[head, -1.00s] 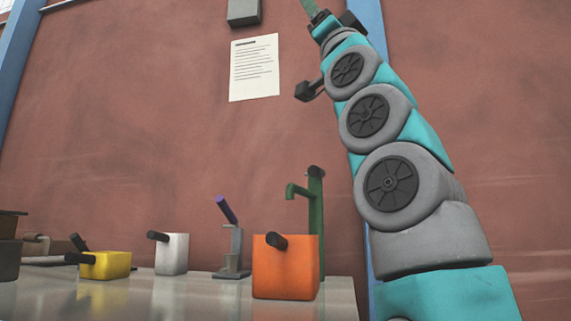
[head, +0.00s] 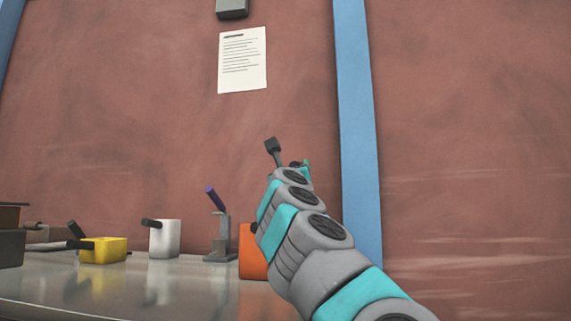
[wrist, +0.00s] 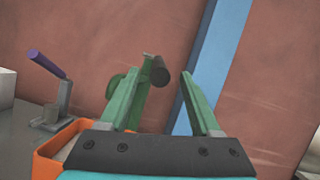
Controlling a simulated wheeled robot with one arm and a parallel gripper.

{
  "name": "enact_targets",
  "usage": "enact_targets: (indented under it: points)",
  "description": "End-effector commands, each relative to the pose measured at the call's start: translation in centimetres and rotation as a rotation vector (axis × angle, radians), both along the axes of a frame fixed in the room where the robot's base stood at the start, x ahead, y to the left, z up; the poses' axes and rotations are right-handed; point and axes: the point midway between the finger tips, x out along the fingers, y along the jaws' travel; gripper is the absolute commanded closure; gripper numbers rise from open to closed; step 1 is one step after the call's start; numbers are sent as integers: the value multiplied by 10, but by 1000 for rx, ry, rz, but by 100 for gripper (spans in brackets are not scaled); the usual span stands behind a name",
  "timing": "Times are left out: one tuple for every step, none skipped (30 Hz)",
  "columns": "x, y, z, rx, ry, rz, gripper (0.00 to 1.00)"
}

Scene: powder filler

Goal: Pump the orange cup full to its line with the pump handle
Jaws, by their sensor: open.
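The orange cup (head: 252,252) stands on the counter, mostly hidden behind my arm in the head view. Its rim shows at the lower left of the wrist view (wrist: 48,152), partly covered by my gripper; I cannot tell its fill level. The green pump's spout (wrist: 114,88) shows beyond the left finger. The dark pump handle (wrist: 160,71) appears between the two fingertips, nearer the left one; I cannot tell whether they touch. My gripper (wrist: 166,80) is open, with green fingers.
A blue post (head: 358,130) runs up the wall behind. The counter's front left is clear.

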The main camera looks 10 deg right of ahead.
Motion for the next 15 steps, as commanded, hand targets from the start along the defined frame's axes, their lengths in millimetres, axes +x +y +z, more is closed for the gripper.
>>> enact_targets:
  points:
    - [3, -2, -4, 22, 8, -1, 36]
    - [4, -2, -6, 30, 12, -2, 36]
    - [6, -3, -7, 39, 15, -2, 36]
    - [7, -4, -7, 42, 17, -3, 36]
    - [8, -4, -7, 44, 17, -3, 36]
    - [9, -5, -6, 45, 18, -4, 36]
    - [11, -5, -5, 45, 18, -5, 36]
    - [13, -5, -4, 44, 19, -5, 36]
    - [16, -6, -2, 43, 19, -4, 36]
    - [19, -6, -1, 43, 18, -4, 36]
    - [21, -7, 1, 41, 19, -4, 36]
    - [25, -8, 4, 43, 16, -3, 36]
    - [27, -10, 6, 43, 15, -5, 36]
    - [30, -12, 8, 43, 13, -7, 36]
    - [36, -12, 11, 41, 17, -7, 36]
